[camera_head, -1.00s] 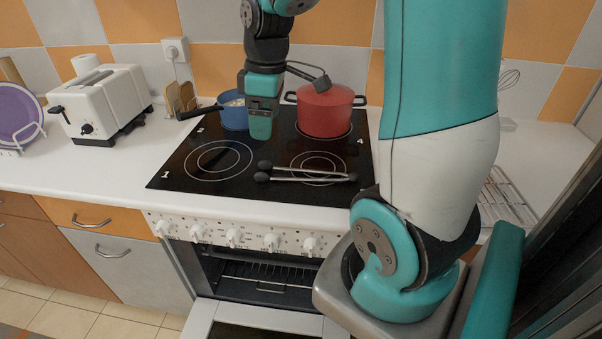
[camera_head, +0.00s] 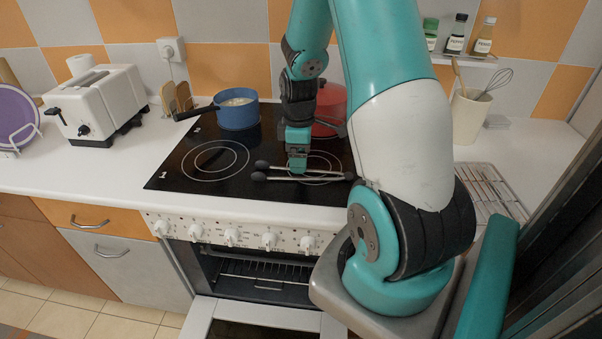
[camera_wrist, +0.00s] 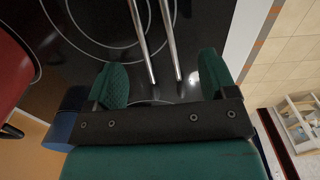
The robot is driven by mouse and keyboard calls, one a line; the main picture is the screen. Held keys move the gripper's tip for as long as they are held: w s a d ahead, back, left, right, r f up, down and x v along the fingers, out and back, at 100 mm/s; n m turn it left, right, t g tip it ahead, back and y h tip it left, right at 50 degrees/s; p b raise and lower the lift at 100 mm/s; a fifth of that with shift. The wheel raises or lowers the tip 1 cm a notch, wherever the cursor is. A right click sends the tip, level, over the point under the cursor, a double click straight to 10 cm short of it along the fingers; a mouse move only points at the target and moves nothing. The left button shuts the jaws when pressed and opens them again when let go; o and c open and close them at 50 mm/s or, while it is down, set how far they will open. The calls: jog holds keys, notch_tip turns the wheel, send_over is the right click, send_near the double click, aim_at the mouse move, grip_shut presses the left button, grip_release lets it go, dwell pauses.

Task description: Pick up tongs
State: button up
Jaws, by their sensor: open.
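The tongs (camera_head: 320,179) lie flat on the black glass cooktop (camera_head: 175,178), over the front right ring. They have two thin silver arms with dark tips at the left. In the wrist view the two silver arms (camera_wrist: 142,42) run down from the top edge into the space between my fingers. My gripper (camera_head: 298,167) points down at the tongs, close over their middle. In the wrist view my gripper (camera_wrist: 162,78) is open, with one green finger on either side of the tongs. The gap between fingertips and cooktop is hard to judge.
A red pot (camera_head: 326,105) stands just behind my gripper, partly hidden by my arm. A blue saucepan (camera_head: 237,115) is at the back left, its handle pointing left. The oven door (camera_head: 265,318) hangs open below. A toaster (camera_head: 100,105) and a wire rack (camera_head: 488,188) flank the stove.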

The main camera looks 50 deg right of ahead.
jog(key=f, duration=0.3)
jog(key=f+p, duration=0.1)
jog(key=f, duration=0.1)
jog(key=shift+d+f, duration=0.1)
jog(key=shift+d, duration=0.15)
jog(key=shift+c, duration=0.2)
jog(key=c, duration=1)
